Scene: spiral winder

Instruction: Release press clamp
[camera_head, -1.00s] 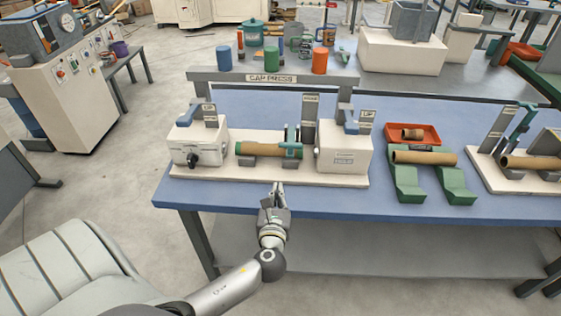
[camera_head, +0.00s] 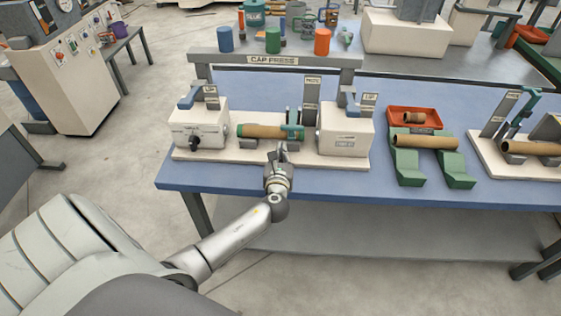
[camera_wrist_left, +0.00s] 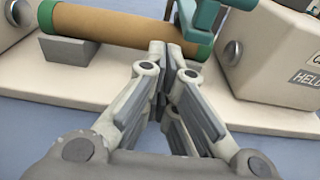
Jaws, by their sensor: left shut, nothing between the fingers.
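The cap press (camera_head: 270,59) stands on the blue table. A brown tube (camera_head: 265,132) with green ends lies in its cradle between two white blocks. It also shows in the left wrist view (camera_wrist_left: 125,27). A teal press clamp (camera_head: 292,126) sits over the tube's right part; in the left wrist view the clamp (camera_wrist_left: 203,18) is partly cut off by the top edge. My left gripper (camera_head: 279,148) is shut and empty, in front of the tube just below the clamp. In the left wrist view its fingertips (camera_wrist_left: 166,52) overlap the tube; I cannot tell if they touch it. My right gripper is not in view.
The left white block (camera_head: 199,122) and right white block (camera_head: 346,130) flank the tube closely. Green supports (camera_head: 407,165) hold another tube to the right, by a red tray (camera_head: 415,117). The table's front strip is clear.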

